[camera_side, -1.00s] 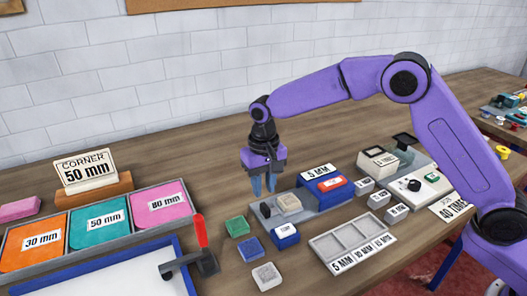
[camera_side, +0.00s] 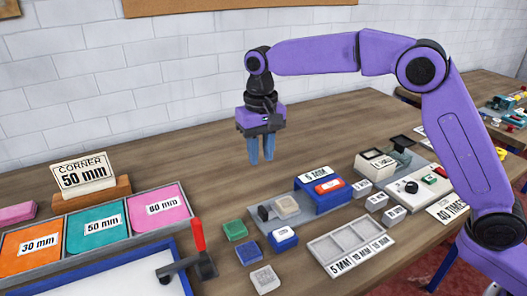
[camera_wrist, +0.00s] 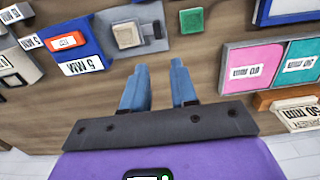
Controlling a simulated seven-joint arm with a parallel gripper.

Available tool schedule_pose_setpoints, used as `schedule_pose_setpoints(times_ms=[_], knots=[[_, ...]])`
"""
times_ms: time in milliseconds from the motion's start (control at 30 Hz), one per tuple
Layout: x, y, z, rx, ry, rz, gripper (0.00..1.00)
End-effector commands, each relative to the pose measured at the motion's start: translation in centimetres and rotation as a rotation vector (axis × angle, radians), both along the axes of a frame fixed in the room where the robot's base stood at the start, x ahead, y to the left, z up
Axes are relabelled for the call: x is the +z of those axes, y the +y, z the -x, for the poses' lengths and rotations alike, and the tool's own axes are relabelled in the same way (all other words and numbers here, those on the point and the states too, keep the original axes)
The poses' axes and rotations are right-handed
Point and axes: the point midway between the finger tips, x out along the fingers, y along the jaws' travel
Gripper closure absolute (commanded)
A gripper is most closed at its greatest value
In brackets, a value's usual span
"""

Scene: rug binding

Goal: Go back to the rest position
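My gripper (camera_side: 261,150) hangs in the air above the bare wood of the table, behind the grey plate with the beige block. Its blue fingers point down. In the wrist view the two fingers (camera_wrist: 159,88) are apart with only table between them, so it is open and empty. The arm reaches in from the right and is raised well clear of the objects.
Below stand a blue 5 mm stand (camera_side: 318,195), a grey plate (camera_side: 262,221), small blocks and a three-slot tray (camera_side: 350,243). Left are the labelled bins (camera_side: 95,228), a red-handled tool (camera_side: 199,240) and a corner sign (camera_side: 84,175). The table's back is clear.

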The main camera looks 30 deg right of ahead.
Motion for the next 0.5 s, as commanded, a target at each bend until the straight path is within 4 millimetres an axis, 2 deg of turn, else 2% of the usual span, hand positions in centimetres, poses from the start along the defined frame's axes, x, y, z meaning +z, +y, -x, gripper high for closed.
schedule_pose_setpoints(times_ms=[267, 367, 500], knots=[[0.1, -0.1, 0.3, 0.011, 0.000, 0.000, 0.72], [0.4, -0.3, 1.5, 0.052, -0.001, -0.001, 0.72], [0.9, -1.2, 4.9, 0.163, -0.005, -0.003, 0.72]])
